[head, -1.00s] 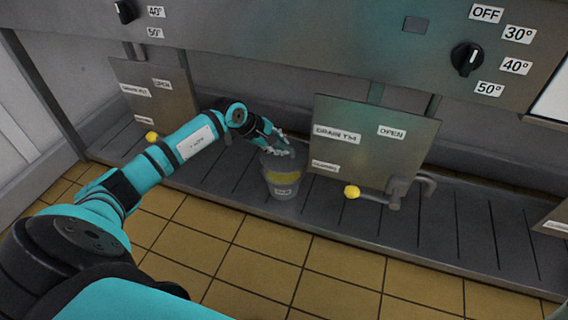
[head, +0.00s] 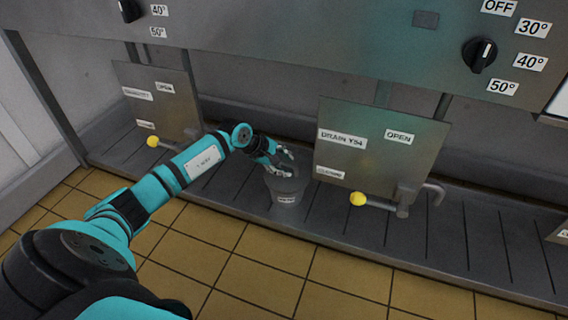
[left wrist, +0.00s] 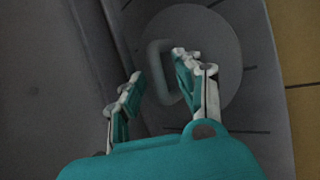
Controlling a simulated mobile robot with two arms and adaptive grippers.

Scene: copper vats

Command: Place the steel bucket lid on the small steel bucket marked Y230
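The small steel bucket (head: 286,197) stands upright on the slatted grey ledge, left of the middle drain panel. The small label on its front is too blurred to read. The round grey lid (head: 279,181) lies over the bucket's mouth, and no contents show. In the left wrist view the lid (left wrist: 221,62) is a grey disc with a raised loop handle (left wrist: 155,72). My left gripper (head: 284,161) is just above the lid. In the left wrist view its fingers (left wrist: 157,66) are apart, either side of the handle, with a gap to the left finger. My right gripper is out of view.
A panel marked DRAIN Y54 and OPEN (head: 376,150) hangs just right of the bucket, with a yellow-knobbed valve (head: 358,199) below. Another panel (head: 160,98) is at left. The ledge (head: 235,196) left of the bucket is clear.

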